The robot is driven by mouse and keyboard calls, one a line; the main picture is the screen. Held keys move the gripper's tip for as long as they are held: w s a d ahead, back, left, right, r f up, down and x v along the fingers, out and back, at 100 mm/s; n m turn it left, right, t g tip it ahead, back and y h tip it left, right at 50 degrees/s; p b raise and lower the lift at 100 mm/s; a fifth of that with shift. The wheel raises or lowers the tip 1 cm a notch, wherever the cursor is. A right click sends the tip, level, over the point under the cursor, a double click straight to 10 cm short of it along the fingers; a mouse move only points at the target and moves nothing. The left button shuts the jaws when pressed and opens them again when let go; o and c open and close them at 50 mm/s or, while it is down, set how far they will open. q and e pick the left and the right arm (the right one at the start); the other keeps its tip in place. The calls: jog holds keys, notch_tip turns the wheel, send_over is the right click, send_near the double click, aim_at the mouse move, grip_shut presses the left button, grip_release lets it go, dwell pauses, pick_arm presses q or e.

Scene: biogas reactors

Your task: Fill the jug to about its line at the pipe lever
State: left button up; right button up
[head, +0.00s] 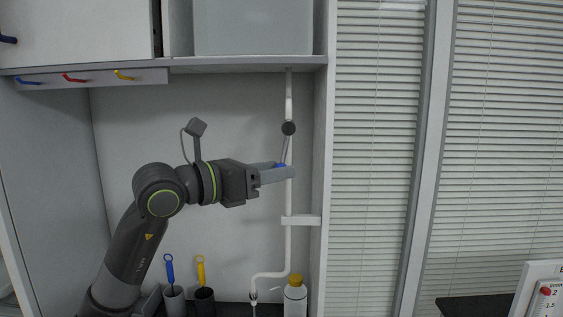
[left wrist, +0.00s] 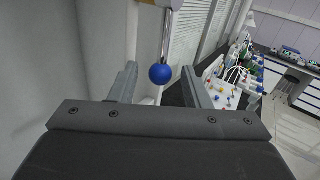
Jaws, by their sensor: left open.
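A white pipe (head: 289,205) runs down the back of the bay and bends to an outlet (head: 253,295) low down. A dark round valve (head: 288,128) sits on the pipe, with a thin lever hanging from it. The lever's blue ball knob (head: 281,166) is partly behind my fingers; in the left wrist view the knob (left wrist: 160,74) shows between and beyond the fingertips. My left gripper (head: 280,170) is open around the knob's level; contact cannot be told. No jug is clearly identifiable. My right gripper is out of view.
A blue-handled brush (head: 169,270) and a yellow-handled brush (head: 201,272) stand in holders at the bottom. Colored hooks (head: 75,78) line the shelf edge (head: 250,64) above. The bay's right side wall (head: 323,130) is close to the pipe.

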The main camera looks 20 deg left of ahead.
pick_arm(q)
jog(key=shift+p+x, duration=0.3)
jog(key=shift+x, duration=0.75)
grip_shut()
